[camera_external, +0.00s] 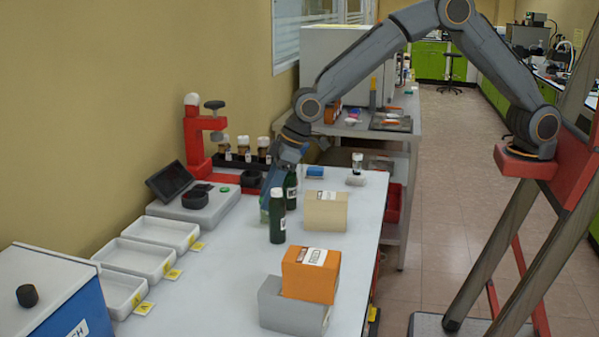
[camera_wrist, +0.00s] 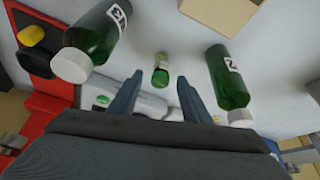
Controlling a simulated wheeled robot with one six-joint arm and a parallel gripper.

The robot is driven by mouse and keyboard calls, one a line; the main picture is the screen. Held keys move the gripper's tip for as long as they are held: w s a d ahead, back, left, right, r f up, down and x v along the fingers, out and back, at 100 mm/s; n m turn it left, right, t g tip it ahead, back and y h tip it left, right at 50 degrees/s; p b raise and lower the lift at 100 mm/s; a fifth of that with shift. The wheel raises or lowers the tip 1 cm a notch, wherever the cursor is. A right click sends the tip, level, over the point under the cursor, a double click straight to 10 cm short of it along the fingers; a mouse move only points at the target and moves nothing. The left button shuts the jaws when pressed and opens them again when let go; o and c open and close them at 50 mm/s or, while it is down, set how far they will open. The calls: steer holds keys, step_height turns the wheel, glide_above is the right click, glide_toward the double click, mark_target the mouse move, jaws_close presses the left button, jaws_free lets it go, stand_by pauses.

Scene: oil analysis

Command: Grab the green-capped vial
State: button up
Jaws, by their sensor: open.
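The small green-capped vial (camera_wrist: 161,70) shows in the wrist view, ahead of my gripper (camera_wrist: 157,82) and roughly centred between its fingers. My gripper is open and the fingers do not touch the vial. In the external view my gripper (camera_external: 268,200) points down over the table beside two dark green bottles (camera_external: 278,218). I cannot make out the vial in the external view.
White-capped green bottles stand on both sides of my fingers in the wrist view, at left (camera_wrist: 97,35) and right (camera_wrist: 228,80). A beige box (camera_external: 325,212), orange box (camera_external: 310,275), white trays (camera_external: 133,260) and grey device (camera_external: 200,205) stand nearby.

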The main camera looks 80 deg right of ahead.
steer(key=shift+p+x, duration=0.3)
steer(key=shift+x, duration=1.05)
jaws_close()
